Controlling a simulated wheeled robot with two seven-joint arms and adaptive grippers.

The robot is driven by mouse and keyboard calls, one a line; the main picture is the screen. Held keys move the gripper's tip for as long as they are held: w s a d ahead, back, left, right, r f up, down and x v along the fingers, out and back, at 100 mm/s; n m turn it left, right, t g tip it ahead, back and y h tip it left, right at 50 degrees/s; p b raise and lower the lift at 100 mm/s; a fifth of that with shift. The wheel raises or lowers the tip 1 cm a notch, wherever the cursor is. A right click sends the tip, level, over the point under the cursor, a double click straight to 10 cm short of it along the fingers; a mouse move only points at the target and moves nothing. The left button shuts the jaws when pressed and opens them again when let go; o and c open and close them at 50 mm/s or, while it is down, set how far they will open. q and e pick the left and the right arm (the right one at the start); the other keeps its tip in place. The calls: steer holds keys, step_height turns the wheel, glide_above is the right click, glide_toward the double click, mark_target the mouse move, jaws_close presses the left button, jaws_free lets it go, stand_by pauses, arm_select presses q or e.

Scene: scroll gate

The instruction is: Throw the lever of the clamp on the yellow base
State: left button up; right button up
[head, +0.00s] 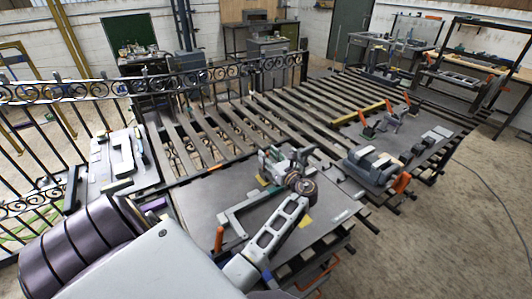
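My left arm comes in from the lower left and reaches over the near grey work plate (190,205). Its gripper (272,160) is at the far part of this plate, small and partly behind the wrist. Its finger opening cannot be made out. A yellow patch (262,181) shows beside the gripper, and another yellow piece (305,222) lies right of my forearm. Either may be part of the yellow base; the clamp and its lever are not clearly visible, and contact cannot be told. My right gripper is not in view.
A grey-green clamp frame (232,212) with an orange handle (219,238) lies on the near plate. A grey block fixture (366,172) with an orange handle (402,183) stands right. Farther back are orange-handled clamps and a yellow bar (357,112).

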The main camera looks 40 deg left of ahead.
arm_select(q)
steer(key=shift+x, duration=1.05)
jaws_close()
